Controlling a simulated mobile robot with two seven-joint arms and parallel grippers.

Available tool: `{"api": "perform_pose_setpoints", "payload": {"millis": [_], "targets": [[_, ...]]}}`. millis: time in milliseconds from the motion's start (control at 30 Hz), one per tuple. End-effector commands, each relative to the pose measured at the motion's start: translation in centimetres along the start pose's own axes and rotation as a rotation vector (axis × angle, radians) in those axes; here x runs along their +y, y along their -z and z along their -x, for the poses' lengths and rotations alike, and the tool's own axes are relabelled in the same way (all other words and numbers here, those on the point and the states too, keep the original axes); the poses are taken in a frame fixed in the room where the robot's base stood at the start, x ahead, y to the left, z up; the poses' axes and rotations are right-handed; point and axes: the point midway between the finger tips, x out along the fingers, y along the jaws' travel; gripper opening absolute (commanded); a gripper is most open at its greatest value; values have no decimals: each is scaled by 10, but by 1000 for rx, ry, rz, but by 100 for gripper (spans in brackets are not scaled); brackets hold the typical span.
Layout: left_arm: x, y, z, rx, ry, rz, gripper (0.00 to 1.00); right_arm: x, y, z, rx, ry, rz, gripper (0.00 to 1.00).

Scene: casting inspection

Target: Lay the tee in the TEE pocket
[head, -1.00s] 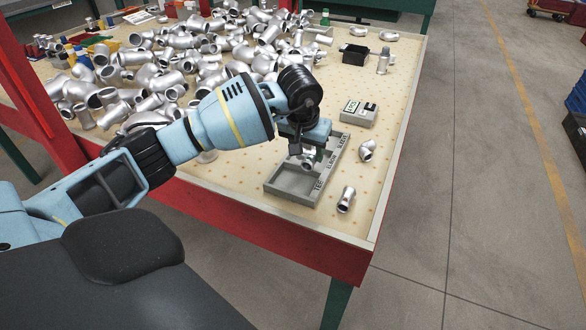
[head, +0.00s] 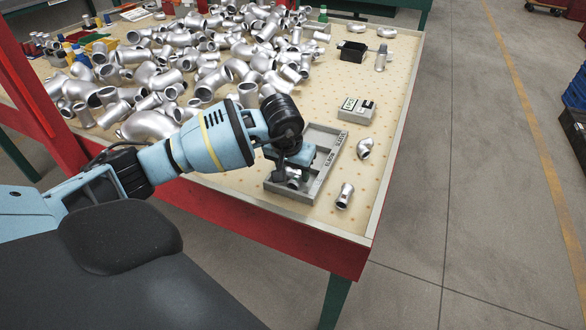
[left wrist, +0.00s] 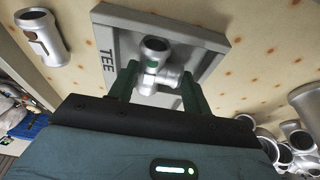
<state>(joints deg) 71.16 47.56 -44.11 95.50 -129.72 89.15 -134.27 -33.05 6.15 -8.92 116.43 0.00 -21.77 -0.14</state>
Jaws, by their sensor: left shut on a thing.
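The silver tee (left wrist: 158,66) is between the two green fingers of my left gripper (left wrist: 155,88), which is shut on it. In the left wrist view the tee shows over the tray's end compartment, beside the TEE label. I cannot tell whether it touches the floor of that pocket. In the head view the left gripper (head: 292,176) is low over the near end of the grey tray (head: 318,187) and partly hides the tee (head: 294,182). My right gripper is not in view.
A loose silver fitting (head: 345,196) and a silver elbow (head: 365,148) lie right of the tray. A grey device (head: 357,109) and a black box (head: 352,52) stand farther back. A heap of silver castings (head: 190,60) fills the table's left and back.

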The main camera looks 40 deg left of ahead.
Motion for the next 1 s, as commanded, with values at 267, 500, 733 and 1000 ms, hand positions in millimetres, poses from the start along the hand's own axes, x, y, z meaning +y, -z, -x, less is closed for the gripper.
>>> {"api": "perform_pose_setpoints", "payload": {"millis": [267,500,733,1000], "targets": [[0,0,-2,0,0,0,50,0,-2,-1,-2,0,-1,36],[0,0,-1,0,0,0,70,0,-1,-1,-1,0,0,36],[0,0,1,1,0,0,70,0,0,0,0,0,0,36],[0,2,35,6,0,-2,70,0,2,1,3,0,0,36]]}}
